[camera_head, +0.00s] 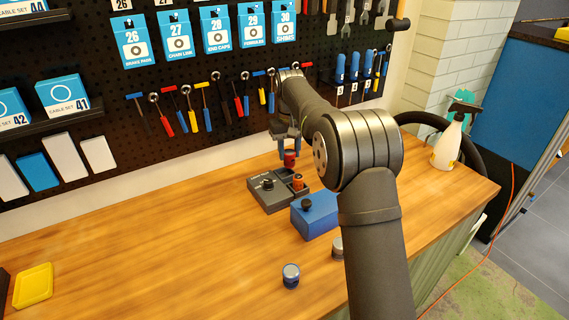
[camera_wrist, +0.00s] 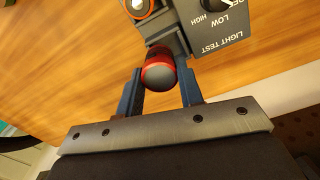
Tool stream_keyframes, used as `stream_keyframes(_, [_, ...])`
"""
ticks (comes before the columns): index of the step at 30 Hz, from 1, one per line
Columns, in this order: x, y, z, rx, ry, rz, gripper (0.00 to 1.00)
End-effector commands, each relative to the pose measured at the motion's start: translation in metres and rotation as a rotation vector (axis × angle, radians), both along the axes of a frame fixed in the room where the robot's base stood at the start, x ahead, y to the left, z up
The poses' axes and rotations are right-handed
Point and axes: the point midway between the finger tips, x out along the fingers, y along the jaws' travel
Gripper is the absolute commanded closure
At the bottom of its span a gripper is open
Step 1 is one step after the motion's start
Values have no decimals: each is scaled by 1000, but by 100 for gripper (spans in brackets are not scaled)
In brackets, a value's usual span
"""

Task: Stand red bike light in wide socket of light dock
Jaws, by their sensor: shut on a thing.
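The red bike light (camera_head: 290,159) is held between the fingers of my gripper (camera_head: 287,139). In the wrist view the light (camera_wrist: 158,64) shows its red side and grey end, between the two blue fingers of my gripper (camera_wrist: 160,84). The dark grey light dock (camera_head: 262,200) lies on the bench, with a black knob and "LIGHT TEST" lettering; it also shows in the wrist view (camera_wrist: 222,40). The light is at the dock's far edge in the head view. Whether it touches the dock, and the wide socket itself, I cannot tell.
An orange-red cylinder (camera_head: 298,182) stands in the dock's right part. A blue box (camera_head: 315,218) with a black knob is just in front. Small blue-and-grey jar (camera_head: 291,276), yellow tray (camera_head: 33,286) and spray bottle (camera_head: 449,140) are farther off.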

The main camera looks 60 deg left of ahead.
Motion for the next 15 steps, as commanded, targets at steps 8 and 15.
stream_keyframes(8, [-10, 12, -15, -1, 0, 0, 89])
stream_keyframes(15, [-10, 12, -47, 0, 0, 0, 89])
